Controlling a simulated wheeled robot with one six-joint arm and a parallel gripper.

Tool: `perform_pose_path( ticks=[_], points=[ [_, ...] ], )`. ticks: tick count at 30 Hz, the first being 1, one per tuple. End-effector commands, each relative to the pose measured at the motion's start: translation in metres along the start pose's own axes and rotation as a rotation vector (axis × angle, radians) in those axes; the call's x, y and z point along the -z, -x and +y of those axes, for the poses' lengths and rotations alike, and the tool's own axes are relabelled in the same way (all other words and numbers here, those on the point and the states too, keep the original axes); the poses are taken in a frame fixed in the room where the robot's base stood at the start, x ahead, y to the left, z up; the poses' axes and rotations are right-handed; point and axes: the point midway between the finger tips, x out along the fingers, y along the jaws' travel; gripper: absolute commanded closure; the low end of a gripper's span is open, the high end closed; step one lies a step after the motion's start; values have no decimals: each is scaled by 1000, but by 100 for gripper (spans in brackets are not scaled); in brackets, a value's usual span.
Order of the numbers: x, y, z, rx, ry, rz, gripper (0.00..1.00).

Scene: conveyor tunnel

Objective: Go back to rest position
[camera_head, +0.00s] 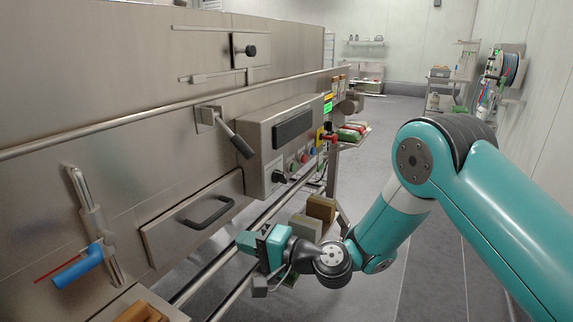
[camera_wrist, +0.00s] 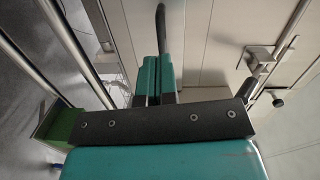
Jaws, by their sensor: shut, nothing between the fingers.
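My teal arm reaches in from the right in the head view. My gripper (camera_head: 250,241) is in front of the steel machine, to the right of and below the drawer front (camera_head: 192,218) with its dark handle (camera_head: 208,211). In the wrist view the two teal fingers of my gripper (camera_wrist: 157,62) lie side by side with only a thin seam between them. They are shut with nothing between them. The dark handle also shows in the wrist view (camera_wrist: 160,25), beyond the fingertips. Whether the fingers touch it I cannot tell.
A control box (camera_head: 290,145) with buttons juts from the machine. A lever (camera_head: 232,138) and a blue handle (camera_head: 78,268) also stick out. Boxes (camera_head: 320,209) sit low behind my gripper. Steel rails (camera_head: 235,270) run along the machine. The grey aisle floor (camera_head: 385,130) is clear further back.

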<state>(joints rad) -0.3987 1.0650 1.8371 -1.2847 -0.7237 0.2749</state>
Motion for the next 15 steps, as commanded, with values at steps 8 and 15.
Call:
perform_pose_path(
  ticks=[8, 15],
  points=[
    [-36, 64, -104, -235, 389, -298, 100],
    [-74, 170, -145, -552, 626, -511, 100]
  ],
)
